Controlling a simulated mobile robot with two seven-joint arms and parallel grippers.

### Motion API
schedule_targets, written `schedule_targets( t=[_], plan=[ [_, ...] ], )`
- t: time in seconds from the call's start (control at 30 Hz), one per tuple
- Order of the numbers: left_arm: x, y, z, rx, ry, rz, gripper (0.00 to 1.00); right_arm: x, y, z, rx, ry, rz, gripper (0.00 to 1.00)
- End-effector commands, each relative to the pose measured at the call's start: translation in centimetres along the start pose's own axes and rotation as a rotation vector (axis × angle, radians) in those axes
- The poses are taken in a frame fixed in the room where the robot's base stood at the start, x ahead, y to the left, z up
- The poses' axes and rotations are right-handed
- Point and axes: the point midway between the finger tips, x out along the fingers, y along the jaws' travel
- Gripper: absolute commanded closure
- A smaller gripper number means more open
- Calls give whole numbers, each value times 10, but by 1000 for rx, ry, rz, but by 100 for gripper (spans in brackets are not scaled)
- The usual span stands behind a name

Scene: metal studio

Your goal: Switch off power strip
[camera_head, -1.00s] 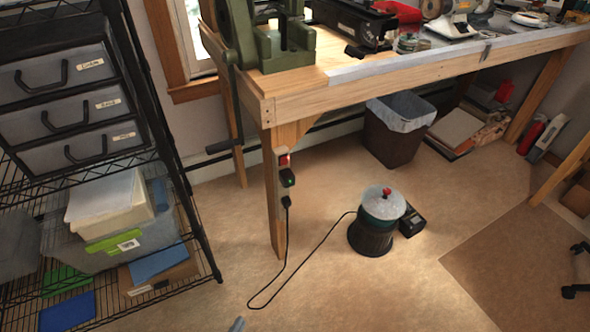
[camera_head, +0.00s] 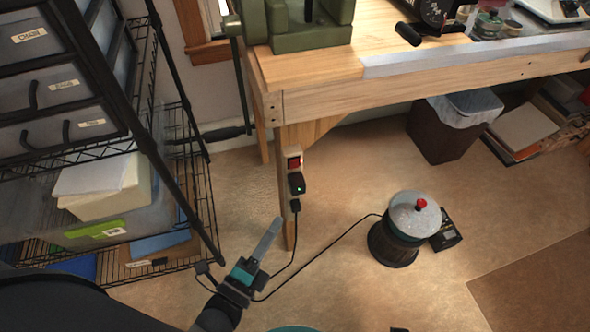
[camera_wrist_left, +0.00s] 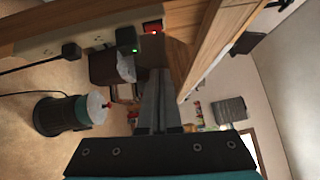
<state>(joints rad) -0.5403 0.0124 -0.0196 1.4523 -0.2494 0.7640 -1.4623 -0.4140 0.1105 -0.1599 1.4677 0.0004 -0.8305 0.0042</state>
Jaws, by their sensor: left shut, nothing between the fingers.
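The power strip (camera_head: 294,153) is a pale narrow strip fixed upright on the front leg of the wooden workbench. Its red switch (camera_head: 295,163) is near the top and looks lit. Below it sits a black plug with a green light (camera_head: 298,184), then a second black plug (camera_head: 295,205) with a cord. The switch (camera_wrist_left: 152,27) and green-lit plug (camera_wrist_left: 127,40) also show at the top of the left wrist view. My left gripper (camera_head: 274,228) is shut and empty, below and left of the strip, apart from it. My right gripper is out of view.
The workbench (camera_head: 330,95) overhangs the strip. A wire shelf with drawers (camera_head: 60,95) stands close on the left. A tumbler-like machine (camera_head: 395,240) sits on the floor, its cord running towards the strip. A bin (camera_head: 440,135) stands under the bench. Open floor lies in front.

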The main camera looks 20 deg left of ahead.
Motion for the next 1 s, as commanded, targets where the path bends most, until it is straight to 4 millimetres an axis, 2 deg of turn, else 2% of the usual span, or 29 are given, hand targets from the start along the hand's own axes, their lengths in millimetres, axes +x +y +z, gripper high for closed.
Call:
schedule_targets(
  t=[0.17,0.27,0.73,1.0],
  plan=[
    [3,0,0,-2,0,0,100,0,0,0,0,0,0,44],
    [12,0,0,-1,0,-2,100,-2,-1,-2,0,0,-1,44],
    [102,1,0,-1,0,-3,100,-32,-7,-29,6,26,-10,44],
    [124,1,24,-1,0,0,100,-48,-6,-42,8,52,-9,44]
  ],
)
